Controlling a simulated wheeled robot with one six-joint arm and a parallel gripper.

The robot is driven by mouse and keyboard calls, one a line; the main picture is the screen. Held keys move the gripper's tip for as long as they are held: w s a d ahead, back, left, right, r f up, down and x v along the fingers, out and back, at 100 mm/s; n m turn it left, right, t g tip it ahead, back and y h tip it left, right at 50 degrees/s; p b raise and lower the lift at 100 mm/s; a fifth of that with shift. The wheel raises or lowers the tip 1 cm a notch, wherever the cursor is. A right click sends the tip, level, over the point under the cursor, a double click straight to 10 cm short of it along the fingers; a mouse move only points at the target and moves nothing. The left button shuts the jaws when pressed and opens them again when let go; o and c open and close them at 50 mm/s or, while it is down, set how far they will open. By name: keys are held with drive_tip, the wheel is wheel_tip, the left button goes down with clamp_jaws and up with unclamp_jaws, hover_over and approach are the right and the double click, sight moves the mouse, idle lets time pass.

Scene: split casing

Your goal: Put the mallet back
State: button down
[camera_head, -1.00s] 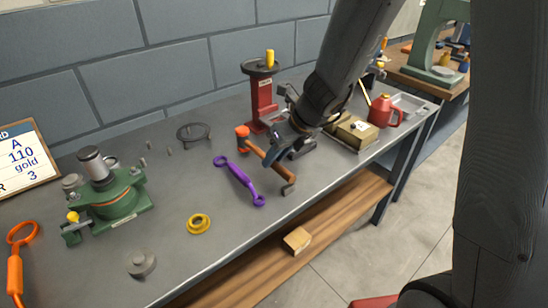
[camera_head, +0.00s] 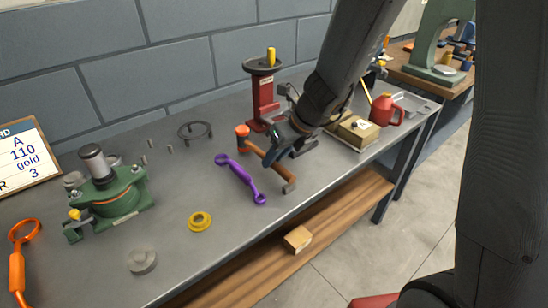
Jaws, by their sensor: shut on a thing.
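My gripper (camera_head: 275,146) comes down from the upper right and is shut at the mallet's handle. Its fingertips are small and partly hidden by the arm. I cannot tell whether the mallet touches the bench.
A purple wrench (camera_head: 240,178) lies just left of the mallet on the grey bench (camera_head: 215,262). A red stand (camera_head: 264,98) rises behind it. A yellow ring (camera_head: 199,222), green casing (camera_head: 115,192), tan box (camera_head: 352,133) and red can (camera_head: 385,110) stand around.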

drive_tip(key=shift+f+b, duration=0.35)
idle(0.3)
drive_tip(key=c, duration=1.6)
unclamp_jaws()
wheel_tip(320, 180, up, 7)
drive_tip(key=p, duration=0.8)
